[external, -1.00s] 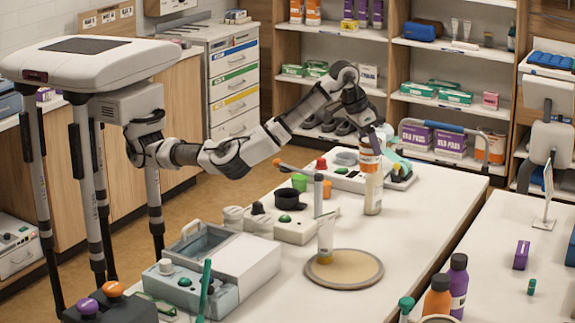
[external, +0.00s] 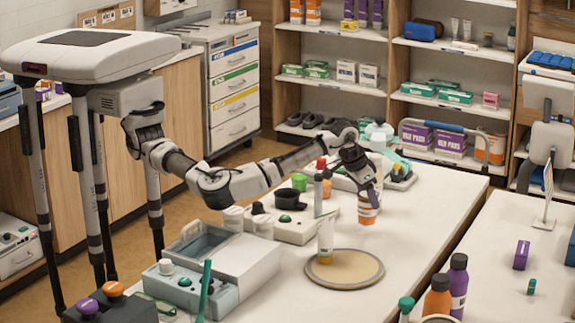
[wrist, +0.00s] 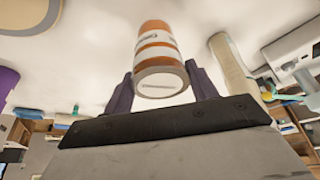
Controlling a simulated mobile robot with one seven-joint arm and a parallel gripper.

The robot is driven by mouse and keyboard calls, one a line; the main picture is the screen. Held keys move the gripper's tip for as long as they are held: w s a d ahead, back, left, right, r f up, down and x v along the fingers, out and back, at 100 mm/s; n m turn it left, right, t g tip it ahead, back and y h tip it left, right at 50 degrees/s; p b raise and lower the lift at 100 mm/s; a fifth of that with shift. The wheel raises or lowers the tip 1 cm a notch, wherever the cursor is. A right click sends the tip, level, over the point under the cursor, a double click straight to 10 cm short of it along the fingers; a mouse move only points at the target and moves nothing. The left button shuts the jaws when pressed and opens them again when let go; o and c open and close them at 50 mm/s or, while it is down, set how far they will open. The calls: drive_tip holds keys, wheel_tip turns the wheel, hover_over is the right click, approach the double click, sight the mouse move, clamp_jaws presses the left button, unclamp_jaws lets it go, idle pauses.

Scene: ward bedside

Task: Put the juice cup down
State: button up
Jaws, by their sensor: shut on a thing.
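The juice cup (external: 368,209), banded orange and white, is upright between the fingers of my gripper (external: 366,190) over the white table. In the wrist view the cup (wrist: 157,58) sits between the two dark fingers (wrist: 160,88), with its pale end towards the camera. My gripper is shut on it. I cannot tell whether the cup's base touches the table. The round tan mat (external: 362,270) lies nearer the camera, to the left of the cup, with a clear yellow-based tube (external: 325,240) standing on it.
A tall cream cylinder (wrist: 228,65) stands close to the right of the cup in the wrist view. A grey post (external: 318,195) and a control box (external: 290,228) stand to the left. The table (external: 425,215) is clear to the right of the cup.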

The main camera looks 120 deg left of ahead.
sight(367, 206)
drive_tip(key=shift+f, duration=1.6)
drive_tip(key=shift+f, duration=0.15)
drive_tip(key=o, duration=1.1)
drive_tip(key=b+v, duration=0.2)
drive_tip(key=v, duration=1)
drive_tip(key=shift+b, duration=0.35)
